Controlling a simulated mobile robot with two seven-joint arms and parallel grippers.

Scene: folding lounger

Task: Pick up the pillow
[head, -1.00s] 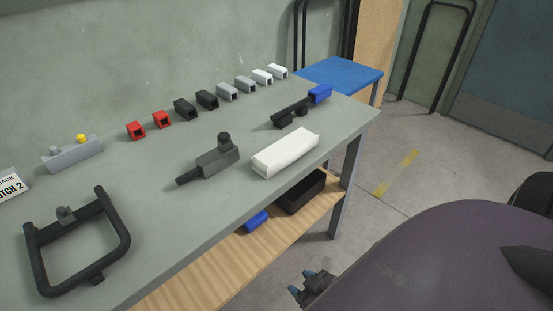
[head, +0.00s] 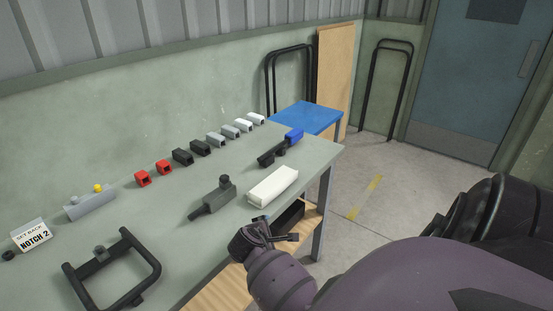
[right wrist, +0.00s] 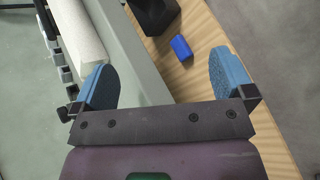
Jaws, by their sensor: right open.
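The pillow (head: 273,186) is a white padded bar. It lies flat on the grey-green table near its front edge, right of the middle. It also shows in the right wrist view (right wrist: 82,32), at the upper left. My right gripper (head: 265,238) is at the table's front edge, nearer to me than the pillow and apart from it. My left gripper is not in view.
A dark latch-like part (head: 213,197) lies left of the pillow, and a black part with a blue end (head: 280,148) lies behind it. A black frame (head: 112,270) lies at front left. Several small caps line the back. A wooden shelf (head: 228,292) runs below the tabletop.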

